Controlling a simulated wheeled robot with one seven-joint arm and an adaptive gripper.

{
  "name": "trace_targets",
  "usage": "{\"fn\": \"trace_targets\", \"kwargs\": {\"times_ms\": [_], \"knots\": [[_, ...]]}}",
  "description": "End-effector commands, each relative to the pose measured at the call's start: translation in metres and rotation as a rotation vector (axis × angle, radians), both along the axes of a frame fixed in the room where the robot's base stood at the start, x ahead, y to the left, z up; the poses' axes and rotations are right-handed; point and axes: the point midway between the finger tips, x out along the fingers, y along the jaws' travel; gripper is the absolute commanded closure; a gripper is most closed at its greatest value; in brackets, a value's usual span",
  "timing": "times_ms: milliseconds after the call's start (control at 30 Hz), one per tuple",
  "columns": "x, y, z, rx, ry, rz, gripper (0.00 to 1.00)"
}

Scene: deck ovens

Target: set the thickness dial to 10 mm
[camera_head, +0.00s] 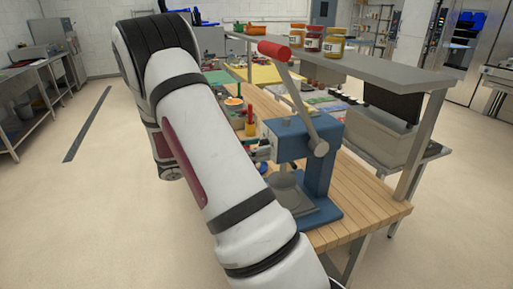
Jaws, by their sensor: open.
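A blue press (318,165) with a grey lever and a red handle grip (274,51) stands upright on the wooden table. A round grey plate (289,199) sits at its base. The thickness dial and its markings cannot be made out from here. My white arm crosses in front and hides the area left of the press. Small dark parts just left of the press seem to be the fingers of my gripper (261,149), apart from each other with nothing clear between them. The rest of the gripper is hidden, and I cannot tell whether it touches the press.
The wooden table (376,207) has a bare front right corner. A grey shelf (384,68) with several jars runs above it on the right. A red and yellow bottle (250,122) and a bowl (234,103) stand behind the press. The floor (82,215) at left is open.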

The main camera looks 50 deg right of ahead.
Motion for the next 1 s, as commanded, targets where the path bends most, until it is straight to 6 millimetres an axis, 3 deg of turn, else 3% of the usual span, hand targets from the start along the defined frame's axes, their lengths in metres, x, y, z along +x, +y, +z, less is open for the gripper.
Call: {"fn": "trace_targets", "kwargs": {"times_ms": [33, 200, 233, 667, 1000], "knots": [[0.0001, 0.0001, 0.0000, 0.000, 0.000, 0.000, 0.54], [0.0002, 0.0003, 0.0001, 0.000, 0.000, 0.000, 0.93], [0.0002, 0.0003, 0.0001, 0.000, 0.000, 0.000, 0.96], [0.0004, 0.0007, 0.0005, -0.040, -0.061, 0.001, 0.96], [0.0006, 0.0009, 0.0007, -0.177, -0.285, 0.002, 0.96]]}}
